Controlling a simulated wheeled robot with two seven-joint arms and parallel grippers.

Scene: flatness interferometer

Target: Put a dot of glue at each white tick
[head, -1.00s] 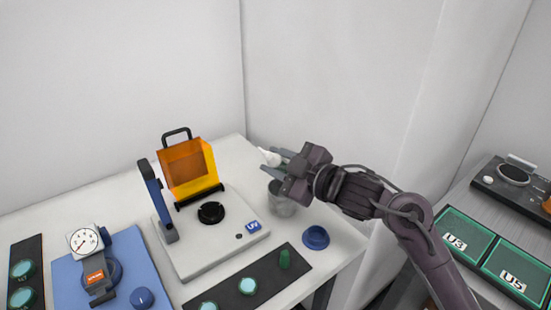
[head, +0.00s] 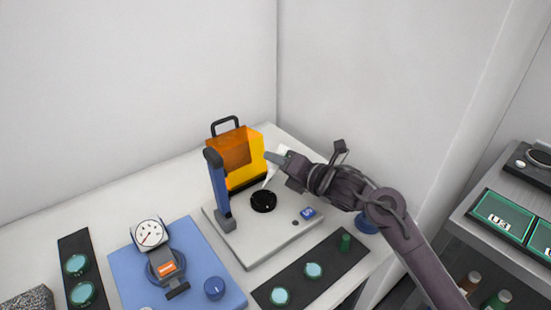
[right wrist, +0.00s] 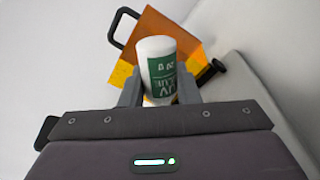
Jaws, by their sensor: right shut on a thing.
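My right gripper (head: 279,163) is shut on a white glue bottle (head: 271,176), which is tilted with its narrow nozzle pointing down. In the right wrist view the bottle (right wrist: 156,62) sits between both fingers, its green label facing the camera. The nozzle tip is just above or at a round black holder (head: 263,201) on the light-grey UV base (head: 283,229); I cannot tell whether it touches. The white ticks are too small to make out. My left gripper is out of view.
An orange shield (head: 236,152) with a black handle stands behind the holder, a blue upright post (head: 216,185) left of it. A dial gauge (head: 149,233) stands on a blue mat (head: 128,271). A black strip (head: 297,287) with teal discs lies in front. A blue cap (head: 366,223) is partly behind my arm.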

